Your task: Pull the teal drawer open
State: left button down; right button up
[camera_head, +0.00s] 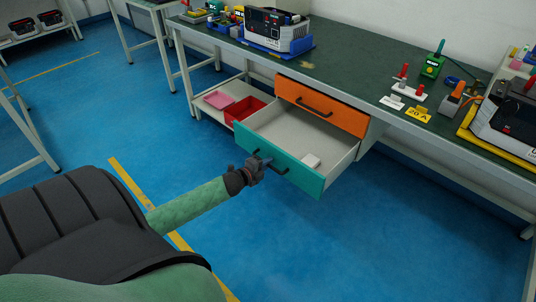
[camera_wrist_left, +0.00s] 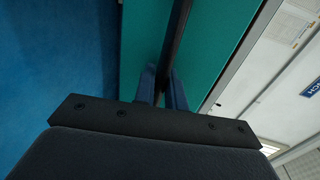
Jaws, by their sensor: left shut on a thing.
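The teal drawer (camera_head: 307,182) hangs below the workbench and stands well open, with its pale interior showing. A small white box lies inside it near the front. The drawer's dark bar handle (camera_head: 281,171) runs along its front. My left gripper (camera_head: 262,163) is at the left end of this handle and shut on it. In the left wrist view, the two fingers (camera_wrist_left: 162,88) close around the dark handle bar (camera_wrist_left: 177,45), with the teal front (camera_wrist_left: 220,50) behind. My right gripper is not in view.
An orange drawer (camera_head: 345,116) above the teal one is shut. A red bin (camera_head: 243,108) and a pink one (camera_head: 217,100) sit on a lower shelf to the left. The workbench (camera_head: 350,72) carries devices and connectors. The blue floor in front of the drawer is clear.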

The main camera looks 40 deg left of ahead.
pick_arm(q)
jog(key=shift+f, duration=0.1)
jog(key=c, duration=1.8)
grip_release()
jog(key=shift+v, duration=3.95)
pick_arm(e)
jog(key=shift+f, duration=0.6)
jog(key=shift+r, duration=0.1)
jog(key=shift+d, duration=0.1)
